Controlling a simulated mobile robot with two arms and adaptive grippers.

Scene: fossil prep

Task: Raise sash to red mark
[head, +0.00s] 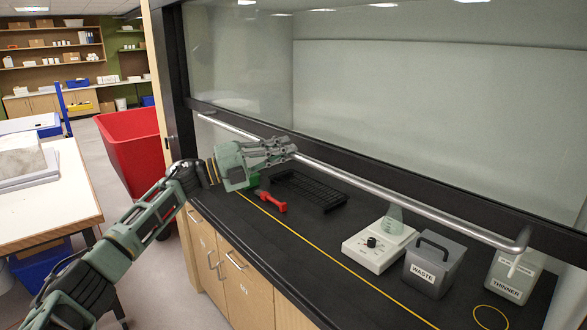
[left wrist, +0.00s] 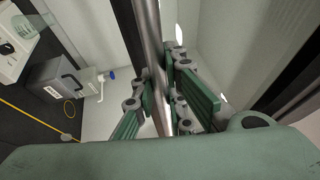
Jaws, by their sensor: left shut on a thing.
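The fume hood sash is a glass pane (head: 400,100) with a black bottom rail (head: 420,190). A silver handle bar (head: 400,197) runs along the front of the rail. The sash is partly raised, with an open gap above the black worktop. My left gripper (head: 284,148) is shut on the handle bar, left of its middle. In the left wrist view the bar (left wrist: 151,40) passes between the green finger pads of the gripper (left wrist: 165,108). I cannot clearly make out the red mark. My right gripper is not in view.
On the worktop (head: 330,245) are a black rack (head: 318,190), a red-handled object (head: 270,202), a white hotplate-like device (head: 375,248), a WASTE container (head: 433,265) and a THINNER container (head: 512,278). A red bin (head: 130,145) and white table (head: 70,190) stand left.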

